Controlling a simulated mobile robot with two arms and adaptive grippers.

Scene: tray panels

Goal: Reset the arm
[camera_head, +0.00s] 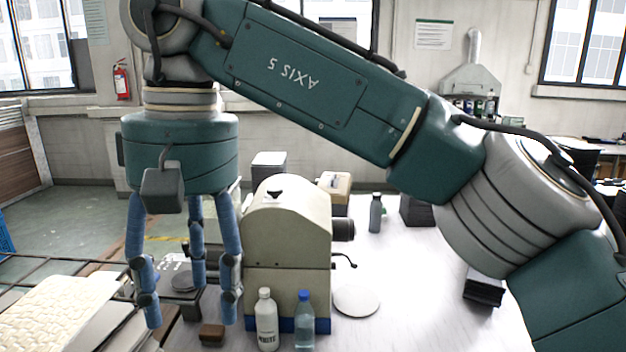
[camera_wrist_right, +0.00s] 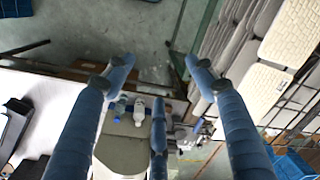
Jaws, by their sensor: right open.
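My right arm reaches across the head view from the right, and its gripper (camera_head: 190,300) hangs downward at the left. Its blue fingers are spread apart with nothing between them. In the right wrist view the open gripper (camera_wrist_right: 160,85) shows its fingers over the table edge and floor. In the head view it hangs just left of a beige machine (camera_head: 287,235); whether it touches the machine cannot be told. My left gripper is not in view.
A white bottle (camera_head: 266,322) and a blue-capped bottle (camera_head: 304,322) stand before the machine. A round white disc (camera_head: 356,300) lies right of them. A rack with pale textured panels (camera_head: 60,310) is at the lower left.

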